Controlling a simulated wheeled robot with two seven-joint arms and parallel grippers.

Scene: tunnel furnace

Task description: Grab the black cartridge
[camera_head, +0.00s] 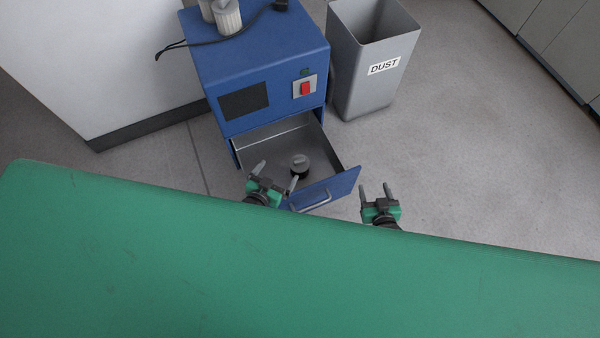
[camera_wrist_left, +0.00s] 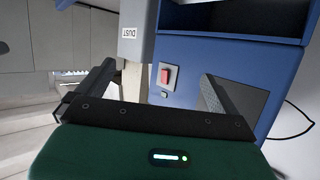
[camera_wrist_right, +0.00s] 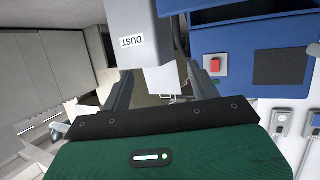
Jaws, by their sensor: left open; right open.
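A round cartridge with a black base and grey top (camera_head: 300,161) stands in the open drawer (camera_head: 323,146) of a blue machine (camera_head: 258,62). My left gripper (camera_head: 275,173) is open and empty at the drawer's near left side, just left of and nearer than the cartridge. My right gripper (camera_head: 375,188) is open and empty to the right of the drawer front, beyond the table edge. The cartridge cannot be made out in either wrist view. The blue machine also shows in the left wrist view (camera_wrist_left: 210,55) and right wrist view (camera_wrist_right: 240,40).
A green table (camera_head: 250,260) fills the foreground; its far edge lies just in front of both grippers. A grey bin labelled DUST (camera_head: 350,85) stands right of the machine. White cylinders (camera_head: 228,17) and a black cable sit on the machine. The floor at right is clear.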

